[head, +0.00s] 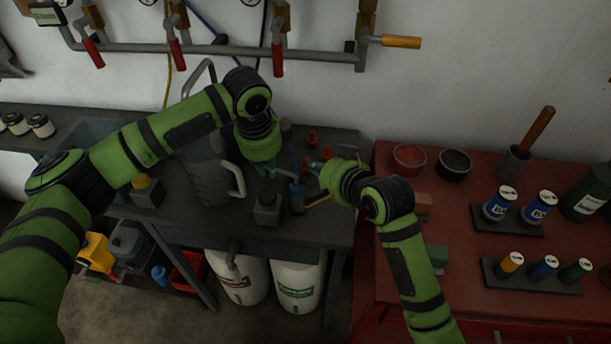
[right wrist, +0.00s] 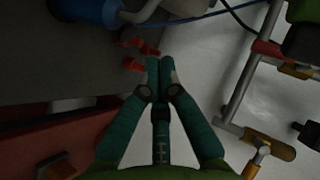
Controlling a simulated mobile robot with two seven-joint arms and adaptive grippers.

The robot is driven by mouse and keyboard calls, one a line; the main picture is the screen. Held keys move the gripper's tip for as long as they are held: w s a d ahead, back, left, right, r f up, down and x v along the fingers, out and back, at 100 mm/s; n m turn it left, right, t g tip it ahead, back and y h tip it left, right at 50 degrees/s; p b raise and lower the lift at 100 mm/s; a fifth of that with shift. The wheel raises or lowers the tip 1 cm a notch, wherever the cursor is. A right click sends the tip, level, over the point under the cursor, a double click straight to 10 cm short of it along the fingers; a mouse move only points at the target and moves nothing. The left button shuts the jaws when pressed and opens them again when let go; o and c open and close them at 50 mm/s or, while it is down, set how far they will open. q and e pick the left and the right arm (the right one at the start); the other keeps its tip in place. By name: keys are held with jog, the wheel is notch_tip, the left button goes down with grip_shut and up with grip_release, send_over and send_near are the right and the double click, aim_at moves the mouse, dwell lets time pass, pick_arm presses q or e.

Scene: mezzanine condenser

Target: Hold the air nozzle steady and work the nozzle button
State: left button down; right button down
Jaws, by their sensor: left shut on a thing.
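The air nozzle (head: 297,195) appears as a small blue and dark piece at the middle of the dark bench, partly hidden by the grippers. My left gripper (head: 270,172) reaches down from above and is shut on it; the contact itself is hard to see. My right gripper (head: 312,170) comes in from the right, close beside the nozzle. In the right wrist view its teal fingers (right wrist: 159,72) are together, with nothing visible between them. I cannot make out the nozzle button or whether a finger touches it.
Small red pieces (head: 312,138) stand behind the grippers. A grey jug (head: 205,170) stands left, and a dark block (head: 268,209) sits in front. A red bench (head: 460,240) to the right holds bowls and racked cans. A pipe with red-handled valves (head: 220,48) runs along the wall.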

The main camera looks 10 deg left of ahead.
jog(key=shift+d+r, duration=0.5)
jog(key=shift+r, duration=0.35)
jog(key=shift+d+r, duration=0.5)
jog(key=shift+r, duration=0.35)
dwell(0.6)
jog(key=d+r, duration=0.2)
jog(key=r, duration=0.1)
jog(key=shift+r, duration=0.15)
jog(key=a+f, duration=0.4)
jog(key=f, duration=0.3)
jog(key=shift+a+f, duration=0.25)
jog(key=shift+f, duration=0.1)
jog(key=shift+f, duration=0.1)
dwell(1.4)
jog(key=shift+a+f, duration=0.2)
jog(key=shift+f, duration=0.05)
